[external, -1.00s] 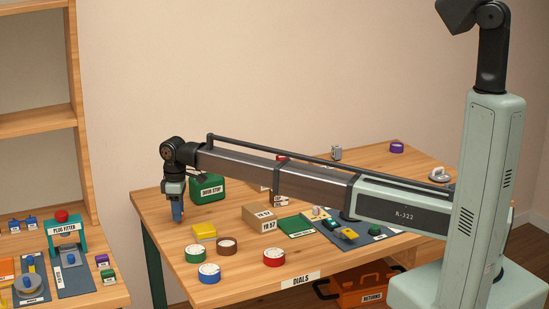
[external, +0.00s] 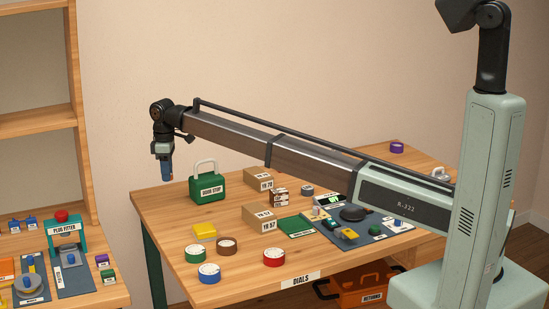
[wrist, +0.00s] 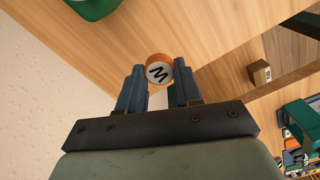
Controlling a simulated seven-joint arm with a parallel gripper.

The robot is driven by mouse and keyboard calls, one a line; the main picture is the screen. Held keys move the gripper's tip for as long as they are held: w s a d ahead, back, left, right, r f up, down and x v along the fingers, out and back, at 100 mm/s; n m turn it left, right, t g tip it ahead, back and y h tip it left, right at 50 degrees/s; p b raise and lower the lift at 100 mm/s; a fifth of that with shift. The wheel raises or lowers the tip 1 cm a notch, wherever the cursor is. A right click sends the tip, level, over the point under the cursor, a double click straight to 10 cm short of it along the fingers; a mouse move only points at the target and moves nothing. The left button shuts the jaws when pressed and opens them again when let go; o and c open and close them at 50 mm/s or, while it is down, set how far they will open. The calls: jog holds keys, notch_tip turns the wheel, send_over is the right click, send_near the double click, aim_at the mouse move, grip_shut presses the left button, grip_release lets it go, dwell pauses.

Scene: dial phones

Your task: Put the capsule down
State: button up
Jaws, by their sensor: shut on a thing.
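The capsule (wrist: 159,70) is a short orange cylinder with a pale end marked with a black "M". In the wrist view it sits between the tips of my blue fingers, and my gripper (wrist: 157,84) is shut on it. In the external view my gripper (external: 167,177) points down, raised near the table's left end. The capsule cannot be made out there.
A green "DOOR STOP" block (external: 207,187) with a handle stands on the wooden table (external: 175,218), right of my gripper. A bench with a plug fitter (external: 66,233) is at left.

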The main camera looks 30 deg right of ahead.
aim_at(170, 206)
jog(key=shift+w+f, duration=0.2)
jog(key=shift+w, duration=0.2)
jog(key=shift+f, duration=0.35)
notch_tip(170, 206, down, 9)
jog(key=shift+r, duration=0.1)
jog(key=shift+f, duration=0.2)
jog(key=o, duration=1)
jog(key=shift+r, duration=0.1)
notch_tip(170, 206, up, 12)
jog(key=shift+r, duration=0.1)
